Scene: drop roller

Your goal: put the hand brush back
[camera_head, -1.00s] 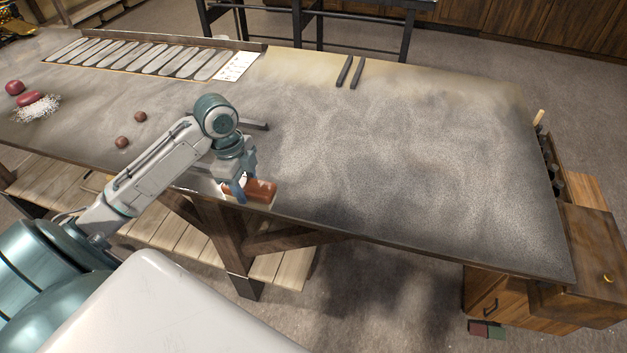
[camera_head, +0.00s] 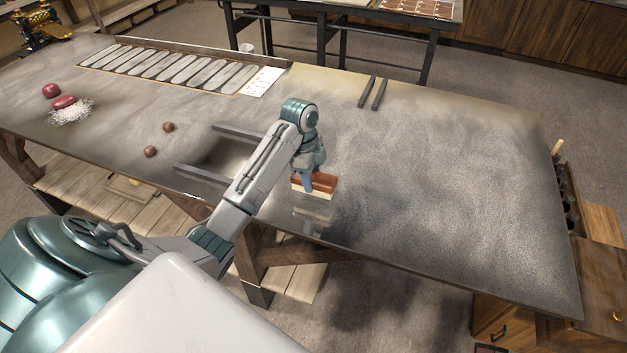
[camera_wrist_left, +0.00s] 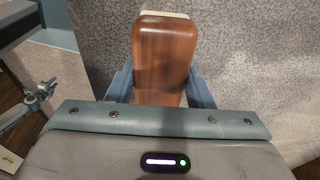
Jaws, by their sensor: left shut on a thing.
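The hand brush has a reddish-brown wooden body and pale bristles. My left gripper (camera_head: 309,184) is shut on the hand brush (camera_head: 323,181), bristles down, over the front part of the dusty table (camera_head: 440,170). Whether the bristles touch the tabletop I cannot tell. In the left wrist view the brush's wooden top (camera_wrist_left: 165,60) sits between the two fingers (camera_wrist_left: 162,90), with a sliver of pale bristle at its far end. My right gripper is not in view.
Two dark bars (camera_head: 373,93) lie at the table's back edge, and two more (camera_head: 205,173) lie left of my arm. The right half is clear.

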